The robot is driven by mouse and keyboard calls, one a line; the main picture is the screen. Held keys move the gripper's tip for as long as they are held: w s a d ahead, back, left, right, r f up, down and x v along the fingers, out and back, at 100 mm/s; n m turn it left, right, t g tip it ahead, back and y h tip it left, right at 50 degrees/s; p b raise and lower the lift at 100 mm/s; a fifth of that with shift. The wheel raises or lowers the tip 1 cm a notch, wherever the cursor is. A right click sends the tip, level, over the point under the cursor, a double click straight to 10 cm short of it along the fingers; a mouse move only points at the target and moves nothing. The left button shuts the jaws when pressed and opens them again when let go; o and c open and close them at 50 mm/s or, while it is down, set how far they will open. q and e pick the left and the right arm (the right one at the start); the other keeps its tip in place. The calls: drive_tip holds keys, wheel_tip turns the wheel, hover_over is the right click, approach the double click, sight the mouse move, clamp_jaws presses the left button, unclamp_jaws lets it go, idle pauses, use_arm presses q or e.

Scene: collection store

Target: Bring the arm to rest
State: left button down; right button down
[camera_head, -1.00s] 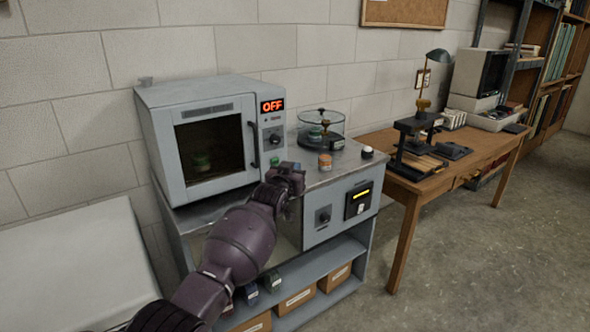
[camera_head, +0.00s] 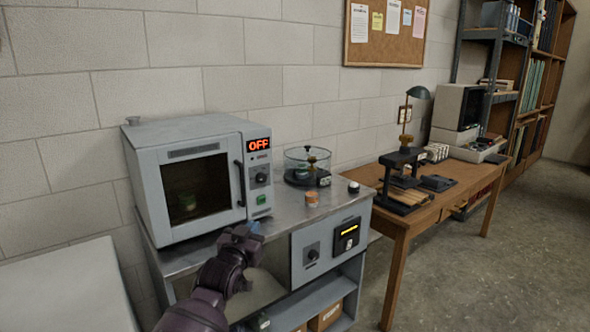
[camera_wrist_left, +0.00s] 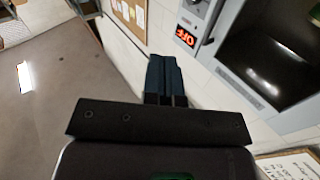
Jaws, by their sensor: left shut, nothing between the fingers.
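My left arm comes in from the bottom of the head view. Its gripper (camera_head: 250,238) is in front of the oven-like cabinet, near the front edge of the metal bench top (camera_head: 285,212). In the left wrist view the gripper's dark fingers (camera_wrist_left: 165,78) are together with nothing between them. The grey cabinet (camera_head: 190,135) has a closed door with a dark window and a red "OFF" display (camera_head: 259,144). A dim green item (camera_head: 187,201) shows behind the window. My right gripper is not in view.
An orange-labelled jar (camera_head: 312,198), a white-topped button (camera_head: 353,187) and a round glass chamber (camera_head: 307,166) are on the bench. A wooden desk (camera_head: 400,222) with a lamp stands to the right. A pale surface (camera_head: 70,285) is at lower left. Open floor lies at lower right.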

use_arm(q)
drive_tip(key=s+a+f+n+g+y, duration=0.1)
drive_tip(key=s+a+f, duration=0.4)
drive_tip(key=s+f, duration=0.5)
drive_tip(key=s+a+f+n+g+y, duration=0.1)
drive_tip(key=s+a+f, duration=0.5)
drive_tip(key=s, duration=1.3)
drive_tip(key=s+a+f+n+g+y, duration=0.1)
drive_tip(key=s+a+f+g+y, duration=0.2)
drive_tip(key=s+f, duration=1.1)
drive_tip(key=a+g, duration=0.2)
drive_tip(key=a, duration=0.1)
drive_tip(key=shift+s+a, duration=0.15)
drive_tip(key=shift+s, duration=0.25)
